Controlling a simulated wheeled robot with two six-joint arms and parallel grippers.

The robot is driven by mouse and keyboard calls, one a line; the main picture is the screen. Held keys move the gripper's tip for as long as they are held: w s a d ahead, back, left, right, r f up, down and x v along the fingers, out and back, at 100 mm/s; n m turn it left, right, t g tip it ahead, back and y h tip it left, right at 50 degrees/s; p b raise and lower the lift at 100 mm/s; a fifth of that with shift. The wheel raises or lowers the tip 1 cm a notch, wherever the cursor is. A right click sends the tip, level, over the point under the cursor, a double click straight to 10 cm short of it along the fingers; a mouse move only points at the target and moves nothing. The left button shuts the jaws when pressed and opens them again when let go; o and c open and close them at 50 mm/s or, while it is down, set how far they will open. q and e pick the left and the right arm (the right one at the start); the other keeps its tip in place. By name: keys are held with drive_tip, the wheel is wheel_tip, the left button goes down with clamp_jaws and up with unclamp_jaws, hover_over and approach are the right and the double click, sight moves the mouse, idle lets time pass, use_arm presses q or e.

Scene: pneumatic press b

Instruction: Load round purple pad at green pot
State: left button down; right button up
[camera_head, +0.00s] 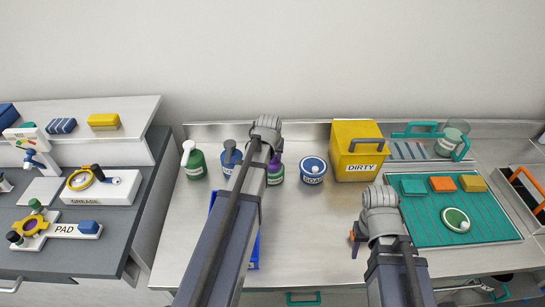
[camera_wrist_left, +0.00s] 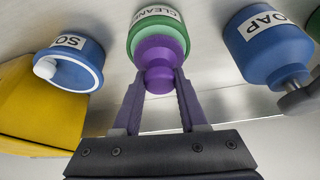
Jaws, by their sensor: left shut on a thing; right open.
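The green pot (camera_head: 277,178) with a white label stands on the steel counter, partly hidden behind my left arm. It also shows in the left wrist view (camera_wrist_left: 160,20), its label upside down. The round purple pad (camera_wrist_left: 158,50), with a knob on it, is at the pot's mouth. My left gripper (camera_wrist_left: 158,78) is shut on the knob of the pad, a finger on each side. I cannot tell whether the pad is fully seated or only resting there. My right gripper (camera_head: 357,240) is open over the counter's front, its fingers mostly hidden by its arm.
A blue soap pot (camera_head: 313,172) stands right of the green pot, beside a yellow DIRTY bin (camera_head: 358,148). Blue (camera_head: 229,160) and green (camera_head: 194,163) pump bottles stand left. A teal mat (camera_head: 430,226) with several pads lies right. A blue tray (camera_head: 252,249) sits under my left arm.

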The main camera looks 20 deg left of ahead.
use_arm(q)
drive_tip(key=shift+s+f+b, duration=0.1)
drive_tip(key=shift+f+b, duration=0.25)
drive_tip(key=shift+f, duration=0.05)
use_arm(e)
drive_tip(key=shift+f, duration=0.45)
idle(0.8)
use_arm(q)
drive_tip(key=shift+r, duration=0.1)
use_arm(e)
drive_tip(key=shift+r, duration=0.15)
use_arm(q)
wheel_tip(320, 180, up, 7)
drive_tip(key=p, duration=0.7)
use_arm(e)
wheel_tip(320, 180, up, 7)
